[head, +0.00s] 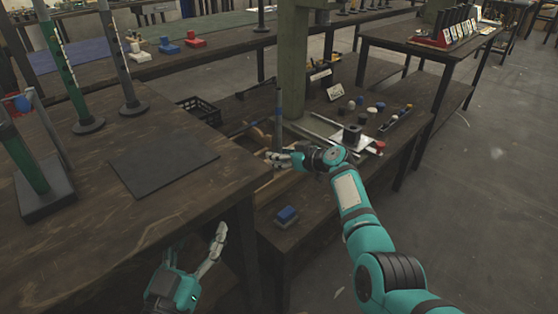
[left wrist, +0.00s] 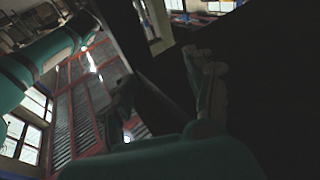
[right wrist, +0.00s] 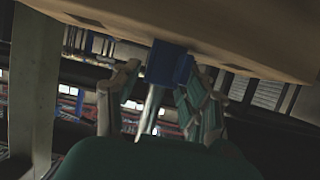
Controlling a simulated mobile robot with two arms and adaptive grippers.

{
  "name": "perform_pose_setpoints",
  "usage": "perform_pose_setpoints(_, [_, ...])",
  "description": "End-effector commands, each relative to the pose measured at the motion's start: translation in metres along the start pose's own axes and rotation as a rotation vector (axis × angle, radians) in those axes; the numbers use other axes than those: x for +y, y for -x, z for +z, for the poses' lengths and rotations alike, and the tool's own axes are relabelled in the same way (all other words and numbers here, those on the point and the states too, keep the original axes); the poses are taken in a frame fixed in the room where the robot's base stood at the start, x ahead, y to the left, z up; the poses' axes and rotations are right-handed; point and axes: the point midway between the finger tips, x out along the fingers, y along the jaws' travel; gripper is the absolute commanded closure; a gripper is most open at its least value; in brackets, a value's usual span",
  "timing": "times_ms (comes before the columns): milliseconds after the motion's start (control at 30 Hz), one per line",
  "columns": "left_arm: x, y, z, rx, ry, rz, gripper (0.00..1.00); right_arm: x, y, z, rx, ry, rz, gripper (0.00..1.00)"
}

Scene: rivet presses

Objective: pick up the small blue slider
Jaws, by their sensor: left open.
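A small blue block (right wrist: 168,65), which looks like the slider, shows at the fingertips of my right gripper (right wrist: 160,85) in the right wrist view. The fingers stand apart on either side of it, but I cannot tell whether they touch it. Another small blue block on a dark base (head: 287,215) lies on the lower bench. My left gripper (head: 216,242) is open and empty beside the near table; it also shows in the left wrist view (left wrist: 160,95).
The near table (head: 90,230) holds a dark mat (head: 165,170) and rivet press posts (head: 65,75). A green column (head: 293,60) rises behind my right gripper. A black crate (head: 200,111), knobs and a white plate with a dark block (head: 352,133) are near it.

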Motion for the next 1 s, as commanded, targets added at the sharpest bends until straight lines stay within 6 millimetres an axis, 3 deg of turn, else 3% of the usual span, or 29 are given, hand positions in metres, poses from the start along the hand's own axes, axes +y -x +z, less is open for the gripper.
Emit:
perform_pose_setpoints(33, [0.000,0.000,0.000,0.000,0.000,0.000,0.45,0.000,0.000,0.000,0.000,0.000,0.000,0.65])
perform_pose_setpoints(233, [0.000,0.000,0.000,-0.001,0.000,0.000,0.45,0.000,0.000,0.000,0.000,0.000,0.000,0.90])
perform_pose_setpoints(600, [0.000,0.000,0.003,-0.023,0.000,-0.001,0.45,0.000,0.002,-0.004,0.000,0.001,0.000,0.90])
perform_pose_setpoints(1000, [-0.009,0.019,0.060,-0.375,-0.007,-0.022,0.45,0.001,0.018,-0.044,0.001,0.002,0.001,0.90])
